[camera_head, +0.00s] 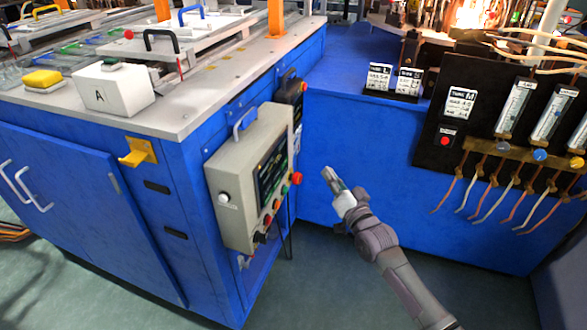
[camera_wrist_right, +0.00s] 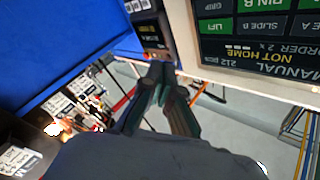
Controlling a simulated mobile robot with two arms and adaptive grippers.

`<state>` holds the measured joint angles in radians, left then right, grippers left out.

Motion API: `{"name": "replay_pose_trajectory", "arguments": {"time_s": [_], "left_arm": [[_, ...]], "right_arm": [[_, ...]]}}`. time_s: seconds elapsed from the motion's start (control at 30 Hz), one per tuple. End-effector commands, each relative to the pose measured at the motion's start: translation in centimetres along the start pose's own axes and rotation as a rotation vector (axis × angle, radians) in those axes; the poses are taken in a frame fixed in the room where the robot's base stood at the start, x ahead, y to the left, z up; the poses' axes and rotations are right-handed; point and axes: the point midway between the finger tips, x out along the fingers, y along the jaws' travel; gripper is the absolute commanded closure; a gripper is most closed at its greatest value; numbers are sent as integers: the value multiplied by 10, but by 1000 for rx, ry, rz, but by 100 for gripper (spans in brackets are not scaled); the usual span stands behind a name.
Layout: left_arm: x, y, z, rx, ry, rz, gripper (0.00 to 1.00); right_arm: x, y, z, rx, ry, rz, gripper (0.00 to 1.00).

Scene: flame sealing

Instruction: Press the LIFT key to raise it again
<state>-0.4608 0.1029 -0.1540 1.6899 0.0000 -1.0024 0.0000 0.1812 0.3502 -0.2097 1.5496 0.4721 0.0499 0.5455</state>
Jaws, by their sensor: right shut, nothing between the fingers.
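The control box (camera_head: 240,190) is a beige cabinet on the corner of the blue bench, with a dark touch screen (camera_head: 271,172) on its face. In the right wrist view the screen (camera_wrist_right: 262,38) appears upside down and reads MANUAL and NOT HOME. The LIFT key (camera_wrist_right: 215,27) is a lit green field at the screen's left edge there, beside the SLIDE B key (camera_wrist_right: 258,27). My right gripper (camera_head: 327,174) is shut and empty, to the right of the box and apart from it. Its fingers (camera_wrist_right: 160,76) show below the screen's left side. My left gripper is out of view.
Red and green buttons (camera_head: 283,190) and a red knob (camera_head: 297,178) sit along the box's edge. A dark handheld unit (camera_head: 291,92) hangs behind it. A black gas panel (camera_head: 470,120) with flow tubes and hoses stands right. The floor between is clear.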

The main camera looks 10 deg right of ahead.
Motion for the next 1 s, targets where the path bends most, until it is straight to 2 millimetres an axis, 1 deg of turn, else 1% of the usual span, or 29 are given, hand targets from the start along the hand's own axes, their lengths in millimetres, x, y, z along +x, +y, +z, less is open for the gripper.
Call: {"name": "replay_pose_trajectory", "arguments": {"time_s": [0.13,0.47,0.67,0.9,1.0], "left_arm": [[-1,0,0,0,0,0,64],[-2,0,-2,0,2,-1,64],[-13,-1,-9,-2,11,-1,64],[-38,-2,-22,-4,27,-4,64],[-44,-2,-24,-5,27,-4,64]], "right_arm": [[1,-3,-4,5,8,-9,100],[3,-4,-1,5,7,-7,100],[18,-15,10,8,8,-8,100],[42,-32,28,7,7,-7,100],[50,-38,33,7,7,-6,100]]}}
